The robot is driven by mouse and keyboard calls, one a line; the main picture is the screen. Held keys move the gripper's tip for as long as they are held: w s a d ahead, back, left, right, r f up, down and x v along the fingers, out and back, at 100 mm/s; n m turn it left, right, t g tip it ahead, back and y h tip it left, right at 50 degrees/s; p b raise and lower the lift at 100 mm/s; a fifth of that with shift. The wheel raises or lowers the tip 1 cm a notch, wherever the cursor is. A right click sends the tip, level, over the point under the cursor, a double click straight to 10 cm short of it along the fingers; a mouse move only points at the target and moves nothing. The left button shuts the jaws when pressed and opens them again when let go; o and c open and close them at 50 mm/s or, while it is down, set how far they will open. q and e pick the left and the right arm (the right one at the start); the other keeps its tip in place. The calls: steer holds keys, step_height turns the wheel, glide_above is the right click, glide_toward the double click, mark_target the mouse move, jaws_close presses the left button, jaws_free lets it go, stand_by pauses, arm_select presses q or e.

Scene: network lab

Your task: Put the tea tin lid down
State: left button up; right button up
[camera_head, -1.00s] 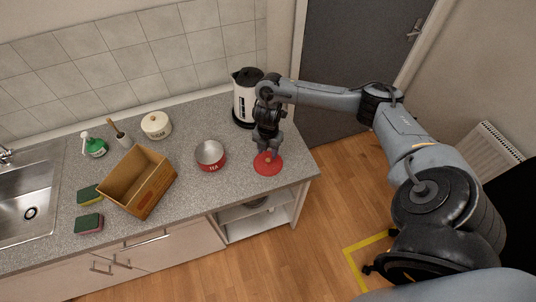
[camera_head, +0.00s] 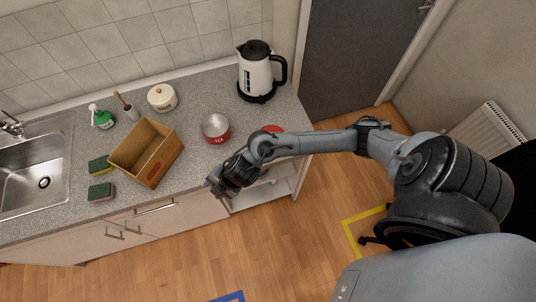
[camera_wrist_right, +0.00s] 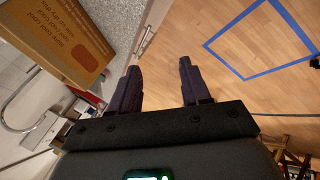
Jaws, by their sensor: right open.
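The red tea tin lid (camera_head: 272,128) lies on the counter near its right end, partly hidden behind my right arm. The open tea tin (camera_head: 215,129), red with a bare metal inside, stands upright on the counter to the left of the lid. My right gripper (camera_head: 211,187) is apart from both, out at the counter's front edge. In the right wrist view its two dark fingers (camera_wrist_right: 160,86) are spread with nothing between them. My left gripper is in neither view.
A kettle (camera_head: 257,74) stands at the back right; the sink (camera_head: 30,172) is far left.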

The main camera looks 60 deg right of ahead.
steer(key=s+a+r+m, duration=0.2)
steer(key=a+m, duration=0.1)
steer(key=a, duration=0.1)
steer(key=s+d+r+m+g+h, duration=0.1)
steer(key=s+d+m, duration=0.3)
steer(key=s+m, duration=0.2)
steer(key=s+d+r+m+g+h, duration=0.1)
steer(key=s+d+m+h, duration=0.1)
steer(key=s+d+m, duration=0.2)
steer(key=s+m, duration=0.3)
steer(key=s, duration=0.2)
steer(key=shift+d+r, duration=0.2)
steer(key=shift+d, duration=0.1)
steer(key=shift+r, duration=0.1)
